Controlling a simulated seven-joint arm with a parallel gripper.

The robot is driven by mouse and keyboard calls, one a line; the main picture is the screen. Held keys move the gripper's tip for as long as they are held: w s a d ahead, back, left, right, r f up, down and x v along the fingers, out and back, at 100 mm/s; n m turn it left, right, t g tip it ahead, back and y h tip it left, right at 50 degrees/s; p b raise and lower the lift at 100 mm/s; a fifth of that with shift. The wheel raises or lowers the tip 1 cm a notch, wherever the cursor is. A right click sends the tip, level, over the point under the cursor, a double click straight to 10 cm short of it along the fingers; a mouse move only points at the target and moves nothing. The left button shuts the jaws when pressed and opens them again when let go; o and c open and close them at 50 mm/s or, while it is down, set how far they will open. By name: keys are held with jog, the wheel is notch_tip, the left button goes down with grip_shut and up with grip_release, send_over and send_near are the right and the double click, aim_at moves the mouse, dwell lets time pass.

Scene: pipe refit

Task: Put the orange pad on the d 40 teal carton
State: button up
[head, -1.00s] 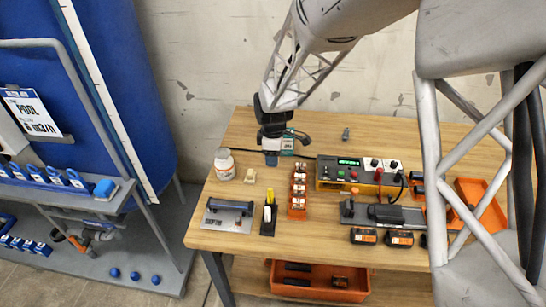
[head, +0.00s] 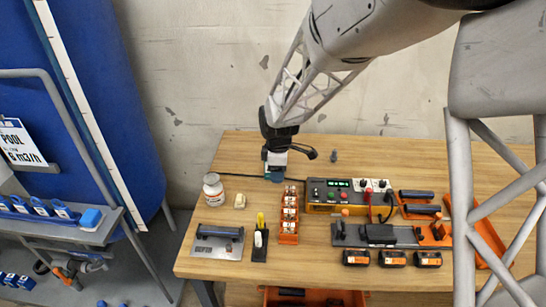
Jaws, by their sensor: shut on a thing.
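My gripper (head: 275,168) points down at the back left of the wooden bench, right over a small teal block (head: 275,177) that looks like the teal carton. The gripper hides most of this block, and its d 40 marking cannot be read. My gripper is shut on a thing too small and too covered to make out. I cannot tell whether that thing touches the carton. No orange pad shows clearly anywhere in the head view.
An orange rack (head: 289,215) and a control box (head: 346,197) with a green display stand in front and to the right. The bench's back strip is mostly clear.

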jog(key=shift+d+r, duration=0.85)
jog(key=shift+d, duration=0.3)
jog(key=w+a, duration=0.1)
jog(key=w, duration=0.4)
jog(key=w+a+f, duration=0.1)
jog(key=w+a, duration=0.1)
jog(key=w, duration=0.3)
jog(key=w+a, duration=0.1)
jog(key=w, duration=0.4)
jog(key=shift+w+a+f, duration=0.1)
jog(key=shift+a+f, duration=0.2)
jog(key=shift+a, duration=0.05)
jog(key=shift+f, duration=1.7)
jog(key=shift+f, duration=0.2)
jog(key=o, duration=0.9)
